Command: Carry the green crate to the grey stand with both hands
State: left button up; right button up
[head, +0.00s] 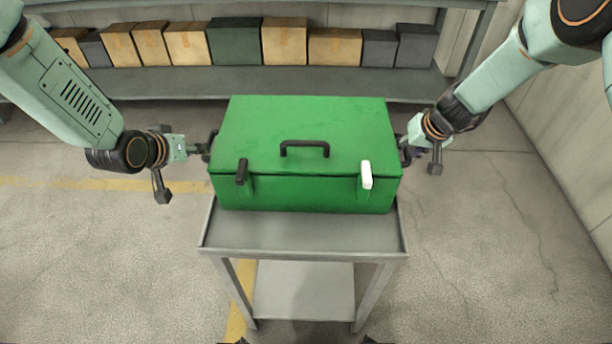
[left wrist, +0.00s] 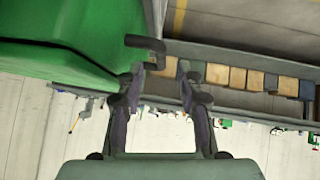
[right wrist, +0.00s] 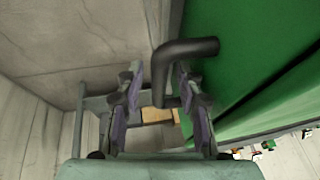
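The green crate (head: 300,190) has a closed lid, a black top handle (head: 304,149), one black latch (head: 242,171) and one white latch (head: 366,174). It sits upright on the top of a grey stand (head: 300,235), towards the far side. My left gripper (head: 203,147) is at its left side handle; in the left wrist view that black handle (left wrist: 145,44) lies just beyond the open fingers, nearer the left finger. My right gripper (head: 407,152) is at the right side handle; in the right wrist view this handle (right wrist: 185,50) reaches between the open fingers.
A long grey shelf (head: 160,84) at the back holds a row of cardboard, grey and dark green boxes. The stand has a lower shelf (head: 303,290) with nothing seen on it. A wall (head: 570,150) stands at the right. The floor is clear on both sides, with yellow lines.

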jog(key=shift+r, duration=0.15)
pick_arm(q)
jog(key=v, duration=0.5)
jog(key=shift+s+r, duration=0.15)
pick_arm(e)
jog(key=v, duration=1.2)
